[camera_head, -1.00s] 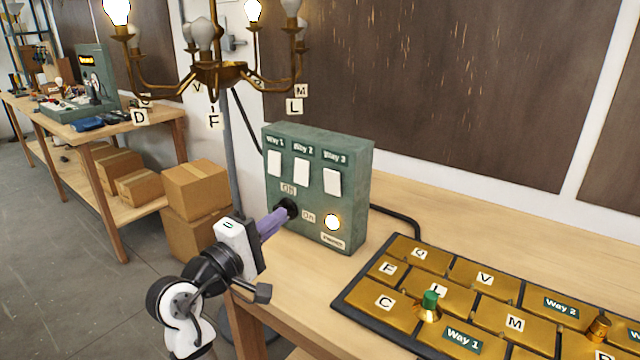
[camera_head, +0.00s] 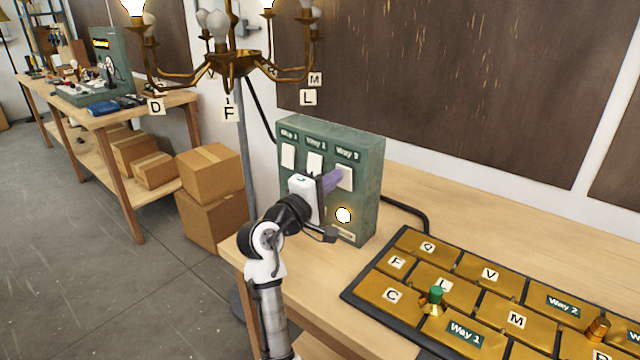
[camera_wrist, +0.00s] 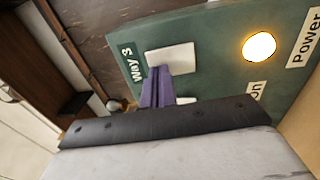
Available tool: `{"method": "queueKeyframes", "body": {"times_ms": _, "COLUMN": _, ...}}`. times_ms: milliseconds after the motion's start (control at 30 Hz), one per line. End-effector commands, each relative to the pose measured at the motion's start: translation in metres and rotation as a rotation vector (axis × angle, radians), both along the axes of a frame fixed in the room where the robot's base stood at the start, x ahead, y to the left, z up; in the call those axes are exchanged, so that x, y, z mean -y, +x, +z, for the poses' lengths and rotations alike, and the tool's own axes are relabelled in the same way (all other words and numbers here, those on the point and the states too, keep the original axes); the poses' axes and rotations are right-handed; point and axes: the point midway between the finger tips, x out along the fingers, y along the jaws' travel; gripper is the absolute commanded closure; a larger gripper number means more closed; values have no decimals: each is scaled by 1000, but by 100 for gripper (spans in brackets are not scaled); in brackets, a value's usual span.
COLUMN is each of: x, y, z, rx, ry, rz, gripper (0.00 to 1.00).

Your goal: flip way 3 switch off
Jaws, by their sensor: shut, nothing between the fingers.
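The green switch box (camera_head: 371,180) stands on the wooden table with three white rocker switches under Way 1, Way 2 and Way 3 labels. The Way 3 switch (camera_head: 347,177) is at the right of the row; it also shows in the wrist view (camera_wrist: 172,58), beside its Way 3 label. My gripper (camera_head: 338,179) is shut and empty, its purple fingertips at the lower part of the Way 3 switch. In the wrist view the fingertips (camera_wrist: 156,88) overlap the switch's edge; I cannot tell whether they press it. My gripper hides part of the box front, including the lower part of Way 2.
The round power light (camera_head: 343,215) glows below Way 3. A brass chandelier (camera_head: 233,62) with some lit bulbs hangs above and left of the box. A tray of brass lettered plates (camera_head: 393,290) lies on the table at the right. A black cable (camera_head: 408,208) runs behind the box.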

Motion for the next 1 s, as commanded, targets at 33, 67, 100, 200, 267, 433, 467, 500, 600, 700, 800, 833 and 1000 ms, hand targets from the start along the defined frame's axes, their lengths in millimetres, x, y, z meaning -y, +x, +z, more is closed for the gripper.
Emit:
{"method": "queueKeyframes", "body": {"times_ms": 33, "x": 2, "y": 2, "z": 1, "rx": 0, "ry": 0, "rz": -1, "gripper": 100}}
{"method": "queueKeyframes", "body": {"times_ms": 67, "x": 2, "y": 3, "z": 1, "rx": 0, "ry": 0, "rz": -1, "gripper": 100}}
{"method": "queueKeyframes", "body": {"times_ms": 100, "x": 3, "y": 3, "z": 1, "rx": 0, "ry": 0, "rz": -1, "gripper": 100}}
{"method": "queueKeyframes", "body": {"times_ms": 200, "x": 3, "y": 4, "z": 0, "rx": 1, "ry": 1, "rz": 0, "gripper": 100}}
{"method": "queueKeyframes", "body": {"times_ms": 267, "x": 3, "y": 4, "z": 0, "rx": 1, "ry": 1, "rz": 0, "gripper": 100}}
{"method": "queueKeyframes", "body": {"times_ms": 433, "x": 3, "y": 4, "z": 1, "rx": 1, "ry": 1, "rz": 0, "gripper": 100}}
{"method": "queueKeyframes", "body": {"times_ms": 467, "x": 4, "y": 5, "z": 2, "rx": 0, "ry": 0, "rz": -1, "gripper": 100}}
{"method": "queueKeyframes", "body": {"times_ms": 500, "x": 5, "y": 7, "z": 4, "rx": 0, "ry": 0, "rz": -1, "gripper": 100}}
{"method": "queueKeyframes", "body": {"times_ms": 600, "x": 5, "y": 8, "z": 2, "rx": 1, "ry": 1, "rz": 1, "gripper": 100}}
{"method": "queueKeyframes", "body": {"times_ms": 700, "x": 5, "y": 7, "z": 2, "rx": 1, "ry": 1, "rz": 1, "gripper": 100}}
{"method": "queueKeyframes", "body": {"times_ms": 800, "x": 5, "y": 8, "z": 3, "rx": 1, "ry": 1, "rz": 0, "gripper": 100}}
{"method": "queueKeyframes", "body": {"times_ms": 833, "x": 5, "y": 8, "z": 3, "rx": 1, "ry": 1, "rz": 1, "gripper": 100}}
{"method": "queueKeyframes", "body": {"times_ms": 1000, "x": 6, "y": 9, "z": 5, "rx": 1, "ry": 1, "rz": 0, "gripper": 100}}
